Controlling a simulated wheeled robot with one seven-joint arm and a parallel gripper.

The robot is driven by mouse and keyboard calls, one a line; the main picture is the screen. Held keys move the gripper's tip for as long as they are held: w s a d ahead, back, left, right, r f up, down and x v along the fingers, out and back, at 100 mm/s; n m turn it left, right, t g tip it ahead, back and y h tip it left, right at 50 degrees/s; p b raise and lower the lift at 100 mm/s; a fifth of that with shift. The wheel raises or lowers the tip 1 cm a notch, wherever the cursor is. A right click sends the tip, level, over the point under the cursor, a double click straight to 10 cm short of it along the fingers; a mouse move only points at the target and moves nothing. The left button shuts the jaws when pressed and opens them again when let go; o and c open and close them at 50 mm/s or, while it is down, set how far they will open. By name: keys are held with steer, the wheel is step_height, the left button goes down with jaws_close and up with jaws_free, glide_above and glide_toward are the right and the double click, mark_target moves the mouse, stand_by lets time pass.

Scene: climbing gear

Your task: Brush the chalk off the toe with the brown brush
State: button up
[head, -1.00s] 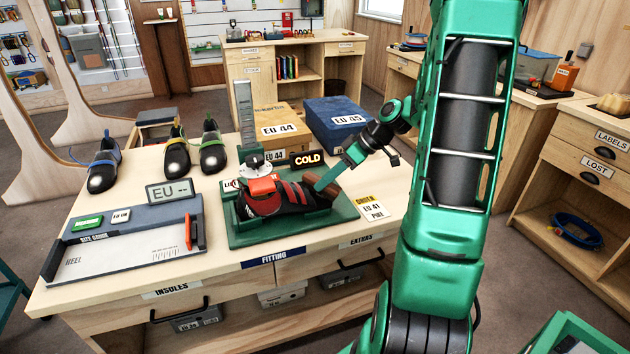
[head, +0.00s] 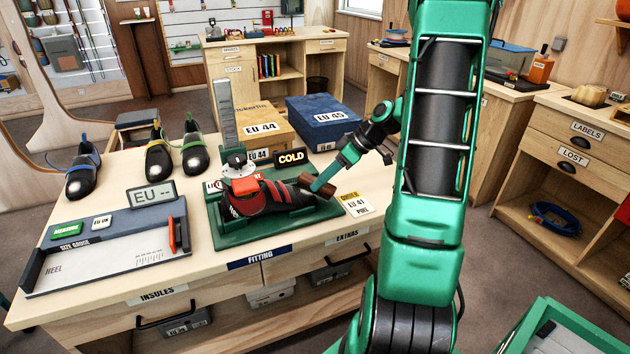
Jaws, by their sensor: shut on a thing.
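A red and black climbing shoe (head: 258,198) lies on a green fitting stand (head: 238,229) on the wooden bench, its toe pointing right. My gripper (head: 322,184) is over the toe end of the shoe. It is shut on a brown brush (head: 318,188), which is at the toe and looks to be touching it. The jaws and brush hide much of the toe, and I cannot make out any chalk on it.
A "COLD" sign (head: 291,157) and an upright grey post (head: 223,110) stand behind the shoe. A size gauge (head: 110,250) lies left, with several shoes (head: 158,160) behind. Boxes (head: 323,122) stand at the back. An order card (head: 355,204) lies right.

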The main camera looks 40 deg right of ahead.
steer(key=shift+w+a+r, duration=0.2)
steer(key=shift+a+r, duration=0.05)
steer(key=shift+a, duration=0.5)
steer(key=shift+w+a+r, duration=0.25)
steer(key=shift+a, duration=0.55)
steer(key=shift+w+a+r, duration=0.2)
steer(key=shift+a+r, duration=0.05)
steer(key=shift+a, duration=0.5)
steer(key=shift+w+a+r, duration=0.15)
steer(key=shift+a, duration=0.45)
steer(key=shift+c, duration=0.8)
steer(key=shift+s+d+r, duration=0.1)
steer(key=shift+d+r, duration=0.3)
steer(key=shift+r, duration=0.55)
steer(key=shift+s+d+r, duration=0.1)
steer(key=shift+d+r, duration=0.25)
steer(key=shift+r, duration=0.6)
steer(key=shift+s+d+r, duration=0.1)
steer(key=shift+d+r, duration=0.3)
steer(key=shift+r, duration=0.55)
steer(key=r, duration=0.1)
steer(key=d+r, duration=0.1)
steer(key=shift+s+r, duration=0.1)
steer(key=shift+r, duration=0.3)
